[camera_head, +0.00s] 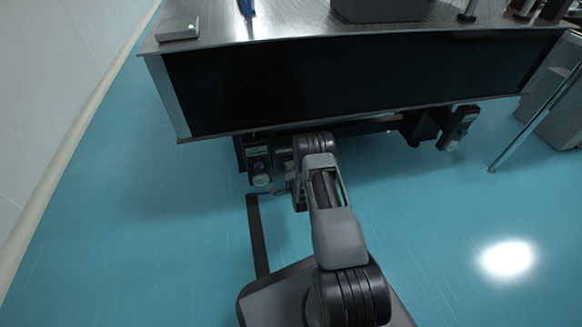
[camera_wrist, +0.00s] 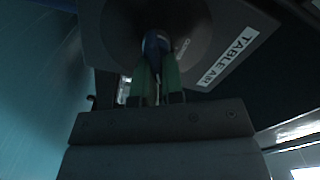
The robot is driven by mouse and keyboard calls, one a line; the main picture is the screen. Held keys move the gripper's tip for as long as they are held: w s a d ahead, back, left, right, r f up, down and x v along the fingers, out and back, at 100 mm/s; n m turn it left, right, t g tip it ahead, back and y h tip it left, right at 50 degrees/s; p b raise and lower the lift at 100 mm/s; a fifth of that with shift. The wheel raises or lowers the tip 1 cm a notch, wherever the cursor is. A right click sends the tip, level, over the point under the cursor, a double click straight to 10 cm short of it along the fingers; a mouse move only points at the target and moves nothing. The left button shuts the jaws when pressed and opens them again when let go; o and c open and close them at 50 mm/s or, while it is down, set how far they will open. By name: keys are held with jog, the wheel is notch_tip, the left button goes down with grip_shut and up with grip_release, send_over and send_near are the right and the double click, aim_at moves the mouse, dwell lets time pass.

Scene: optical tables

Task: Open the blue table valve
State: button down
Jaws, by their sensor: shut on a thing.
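The blue valve handle (camera_wrist: 156,45) shows in the wrist view at the top middle, on a dark round fitting beside a white label reading "TABLE AIR" (camera_wrist: 228,55). My gripper (camera_wrist: 157,72) has green fingers, and they are shut on the blue handle. The fingertips cover part of the handle, so how far it is turned is hard to tell. In the head view my arm reaches down to the underside of the optical table (camera_head: 350,85), and the handle and fingertips are hidden there.
Table legs with round-faced units (camera_head: 260,172) stand under the table at left, and another leg (camera_head: 458,128) at right. A grey cabinet (camera_head: 560,105) is at the far right. A wall (camera_head: 60,90) runs along the left.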

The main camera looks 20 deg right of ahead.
jog(key=m, duration=0.2)
jog(key=f+m, duration=0.1)
jog(key=m, duration=0.2)
jog(key=shift+d+m, duration=0.1)
jog(key=shift+m, duration=0.2)
dwell(0.5)
jog(key=c, duration=1.2)
grip_release()
jog(key=shift+c, duration=0.2)
jog(key=s+a+p, duration=0.2)
jog(key=s+p, duration=0.3)
jog(key=s, duration=0.8)
jog(key=shift+s+a, duration=0.3)
jog(key=shift+a, duration=0.1)
